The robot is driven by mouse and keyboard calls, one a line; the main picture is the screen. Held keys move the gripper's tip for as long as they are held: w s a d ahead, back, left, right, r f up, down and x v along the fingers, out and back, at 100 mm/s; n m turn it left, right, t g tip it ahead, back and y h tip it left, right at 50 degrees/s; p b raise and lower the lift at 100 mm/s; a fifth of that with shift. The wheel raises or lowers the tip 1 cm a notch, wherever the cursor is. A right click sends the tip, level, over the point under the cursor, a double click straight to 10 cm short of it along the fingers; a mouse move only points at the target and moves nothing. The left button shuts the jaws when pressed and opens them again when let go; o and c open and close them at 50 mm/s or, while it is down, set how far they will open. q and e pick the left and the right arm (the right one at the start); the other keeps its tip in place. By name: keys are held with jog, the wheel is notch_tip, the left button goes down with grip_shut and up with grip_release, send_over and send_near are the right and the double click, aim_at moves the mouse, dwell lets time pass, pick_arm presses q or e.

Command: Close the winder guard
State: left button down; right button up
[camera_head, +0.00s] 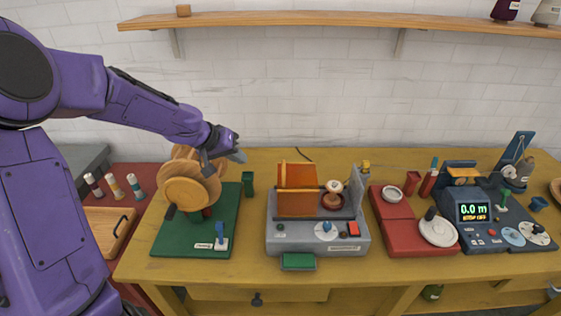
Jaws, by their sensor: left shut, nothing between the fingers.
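The winder (318,238) is a grey machine on the middle of the table, with a blue dial and a red button on its front. Its orange see-through guard (297,190) stands upright over the left part of the machine. The round winding parts (333,192) to its right are uncovered. My left gripper (237,153) is shut and empty. It is in the air above and behind the wooden wheel device, up and to the left of the guard and apart from it. My right gripper is not in view.
A wooden wheel device (186,192) on a green base stands left of the winder, with a small green block (248,184) between. A red scale (398,225) and a dark blue device with a display (473,213) stand right. A shelf (300,19) runs above. The table behind the winder is mostly clear.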

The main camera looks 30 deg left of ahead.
pick_arm(q)
jog(key=w+d+f+p, duration=0.2)
jog(key=w+d+f, duration=0.4)
jog(key=w, duration=0.1)
jog(key=shift+w, duration=0.4)
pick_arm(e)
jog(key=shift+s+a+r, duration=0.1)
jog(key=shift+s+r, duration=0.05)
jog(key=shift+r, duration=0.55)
pick_arm(q)
jog(key=shift+f, duration=0.1)
